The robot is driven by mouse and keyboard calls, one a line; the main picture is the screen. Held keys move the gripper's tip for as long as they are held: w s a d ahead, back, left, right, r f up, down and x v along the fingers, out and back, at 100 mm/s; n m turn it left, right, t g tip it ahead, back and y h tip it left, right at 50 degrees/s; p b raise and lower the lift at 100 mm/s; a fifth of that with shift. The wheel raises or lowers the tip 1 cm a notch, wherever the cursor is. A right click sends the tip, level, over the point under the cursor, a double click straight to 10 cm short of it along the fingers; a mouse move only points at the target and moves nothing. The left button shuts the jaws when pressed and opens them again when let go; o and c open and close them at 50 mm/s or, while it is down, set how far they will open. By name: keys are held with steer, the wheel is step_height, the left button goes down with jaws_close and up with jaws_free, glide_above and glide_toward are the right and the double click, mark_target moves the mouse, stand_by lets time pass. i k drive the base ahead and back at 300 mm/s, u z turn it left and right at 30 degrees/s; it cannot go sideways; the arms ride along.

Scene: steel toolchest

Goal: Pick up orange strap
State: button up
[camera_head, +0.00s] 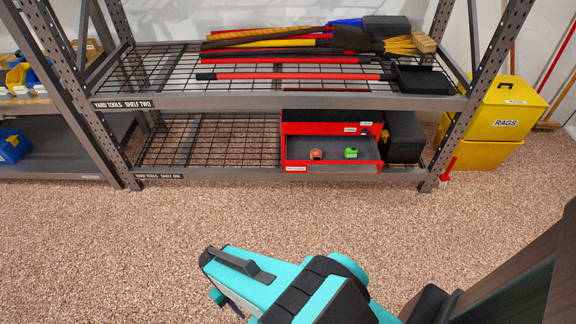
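A small orange item (316,154), which looks like the orange strap, lies in the open drawer of a red steel toolchest (301,128) on the lower shelf. It sits left of a small green item (351,153). Both are too small to make out in detail. My teal and black arm reaches in from the bottom of the view. My gripper (226,303) is at its lower left end, over the floor and well short of the toolchest. My own arm mostly hides it, and its fingers do not show clearly.
The upper shelf (180,101) above the toolchest holds brooms and long-handled tools. A black case (404,135) stands right of the chest. Yellow bins (495,112) stand right of the rack. The speckled floor (130,235) before the rack is clear.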

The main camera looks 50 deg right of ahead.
mark_target(316, 154)
steer(key=u, duration=0.25)
steer(key=k, duration=0.75)
steer(key=u, duration=0.6)
steer(key=k, duration=0.6)
steer(key=z, duration=0.4)
steer(key=i, duration=0.85)
steer(key=z, duration=0.6)
steer(key=i, duration=1.45)
steer(key=u, duration=0.2)
